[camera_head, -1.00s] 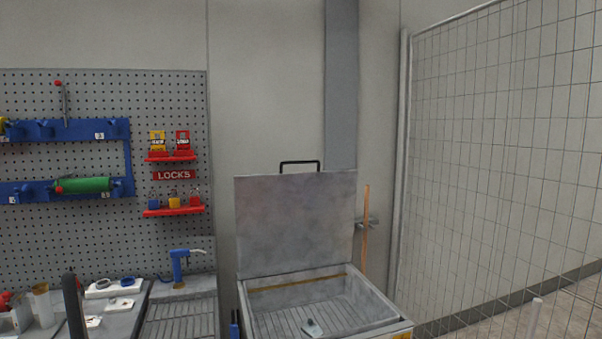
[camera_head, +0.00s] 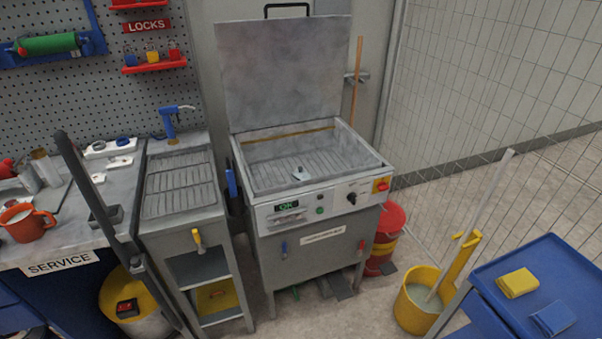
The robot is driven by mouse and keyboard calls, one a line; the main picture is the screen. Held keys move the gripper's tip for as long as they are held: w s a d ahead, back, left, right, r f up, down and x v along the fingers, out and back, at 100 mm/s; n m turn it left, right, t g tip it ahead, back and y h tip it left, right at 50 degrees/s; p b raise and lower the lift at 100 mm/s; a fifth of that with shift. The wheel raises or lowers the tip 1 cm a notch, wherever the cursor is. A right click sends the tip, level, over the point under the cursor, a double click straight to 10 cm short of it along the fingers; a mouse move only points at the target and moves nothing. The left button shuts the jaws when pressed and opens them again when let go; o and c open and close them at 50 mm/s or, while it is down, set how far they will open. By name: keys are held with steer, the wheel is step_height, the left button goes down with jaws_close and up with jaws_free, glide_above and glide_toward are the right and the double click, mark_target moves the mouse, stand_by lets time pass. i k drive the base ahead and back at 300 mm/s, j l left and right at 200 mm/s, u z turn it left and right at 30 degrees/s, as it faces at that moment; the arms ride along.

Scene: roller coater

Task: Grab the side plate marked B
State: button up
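A small light-grey plate-like piece (camera_head: 300,174) lies on the slatted floor of the open washer basin (camera_head: 262,190). It is too small to tell whether it is a side plate or carries a B. No other piece in view shows a readable B. My gripper is not in view.
The washer's lid (camera_head: 284,75) stands raised behind its basin. A drain-board stand (camera_head: 180,185) and the service bench (camera_head: 70,235) with a red mug (camera_head: 28,223) are left. A dark upright bar (camera_head: 100,205) crosses the bench front. A yellow mop bucket (camera_head: 417,305) and blue cart (camera_head: 540,275) stand right.

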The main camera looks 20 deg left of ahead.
mark_target(300, 174)
steer(key=i+u, duration=0.1)
steer(key=u, duration=0.3)
steer(key=i+u, duration=0.15)
steer(key=u, duration=0.25)
steer(key=i+u, duration=0.15)
steer(key=u, duration=0.25)
